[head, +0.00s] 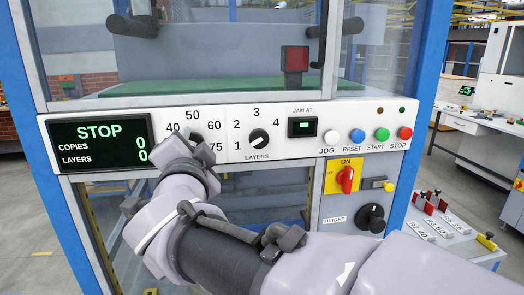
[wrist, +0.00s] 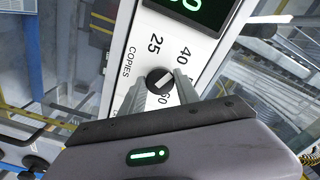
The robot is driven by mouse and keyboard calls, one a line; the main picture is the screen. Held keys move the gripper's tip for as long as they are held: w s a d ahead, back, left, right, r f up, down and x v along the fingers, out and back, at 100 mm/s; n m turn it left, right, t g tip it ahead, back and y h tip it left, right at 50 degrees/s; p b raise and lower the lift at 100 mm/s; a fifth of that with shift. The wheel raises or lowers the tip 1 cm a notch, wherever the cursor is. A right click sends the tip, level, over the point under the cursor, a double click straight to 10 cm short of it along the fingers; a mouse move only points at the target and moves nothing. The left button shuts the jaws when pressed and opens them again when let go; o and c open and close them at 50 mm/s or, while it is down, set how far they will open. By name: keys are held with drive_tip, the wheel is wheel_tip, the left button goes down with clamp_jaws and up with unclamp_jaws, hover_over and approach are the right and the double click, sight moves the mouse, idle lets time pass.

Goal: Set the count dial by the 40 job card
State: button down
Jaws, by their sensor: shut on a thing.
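The count dial (wrist: 159,80) is a small round black knob with a pale pointer line, on the white panel. In the wrist view it sits between the two grey fingers of my gripper (wrist: 160,92), which is shut on it. The printed 25 and 40 show beside it, with the word COPIES; other numbers are partly covered by the fingers. The exact mark under the pointer is unclear. In the head view my gripper (head: 188,146) covers most of the dial, with 40, 50, 60 and 75 around it. No 40 job card can be made out.
A black display (head: 100,142) reads STOP, copies 0, layers 0. The layers dial (head: 258,139) stands right of my gripper, then the JOG, RESET, START and STOP buttons (head: 405,133). A red switch (head: 345,179) and a height knob (head: 370,217) sit lower right.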

drive_tip(key=shift+m, duration=0.5)
drive_tip(key=c, duration=0.9)
unclamp_jaws()
drive_tip(key=p+v, duration=0.2)
drive_tip(key=v, duration=1.5)
drive_tip(key=shift+s, duration=0.2)
